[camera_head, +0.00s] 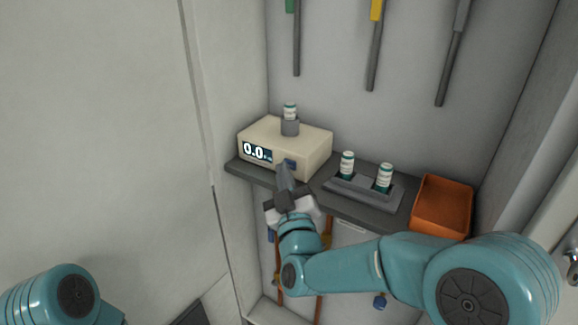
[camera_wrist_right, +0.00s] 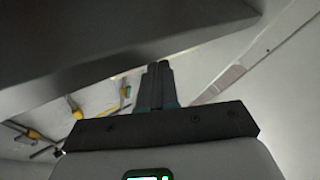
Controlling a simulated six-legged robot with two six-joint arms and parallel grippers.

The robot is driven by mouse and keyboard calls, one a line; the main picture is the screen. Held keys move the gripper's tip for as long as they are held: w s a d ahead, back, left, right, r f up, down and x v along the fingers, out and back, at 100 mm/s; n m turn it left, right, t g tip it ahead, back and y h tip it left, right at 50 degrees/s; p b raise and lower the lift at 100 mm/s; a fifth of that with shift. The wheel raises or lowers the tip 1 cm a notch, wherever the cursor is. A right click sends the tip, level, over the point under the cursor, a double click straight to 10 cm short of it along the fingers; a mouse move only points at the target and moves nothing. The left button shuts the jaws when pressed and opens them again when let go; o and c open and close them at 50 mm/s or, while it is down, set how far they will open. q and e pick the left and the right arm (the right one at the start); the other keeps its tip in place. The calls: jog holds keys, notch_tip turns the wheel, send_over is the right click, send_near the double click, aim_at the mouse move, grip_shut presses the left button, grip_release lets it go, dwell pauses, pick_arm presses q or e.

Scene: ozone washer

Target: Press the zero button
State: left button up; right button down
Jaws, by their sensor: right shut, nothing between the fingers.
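A cream box-shaped device (camera_head: 311,148) stands on a dark shelf. Its front has a display (camera_head: 257,151) that reads 0.0, and a small blue button (camera_head: 291,164) to the right of it. A vial with a white and green label (camera_head: 290,110) stands in a grey holder on top of the device. My right gripper (camera_head: 283,172) is shut and empty, its tip close to the button. I cannot tell whether it touches. The shut fingers also show in the right wrist view (camera_wrist_right: 158,72), below a dark surface. My left gripper is out of view.
Two vials (camera_head: 347,163) (camera_head: 385,177) stand in a grey rack (camera_head: 364,193) right of the device. An orange bin (camera_head: 442,206) is at the shelf's right end. Tools (camera_head: 373,45) hang on the back wall. The dark shelf (camera_head: 245,171) edge is close to my right gripper.

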jog(key=shift+s+a, duration=0.3)
jog(key=shift+s, duration=0.15)
jog(key=shift+s+a+f+b, duration=0.1)
jog(key=shift+s+a+b, duration=0.65)
jog(key=shift+s, duration=0.25)
jog(key=shift+s+a+b, duration=0.35)
jog(key=shift+s+a, duration=0.35)
jog(key=shift+s, duration=0.3)
jog(key=shift+s, duration=0.15)
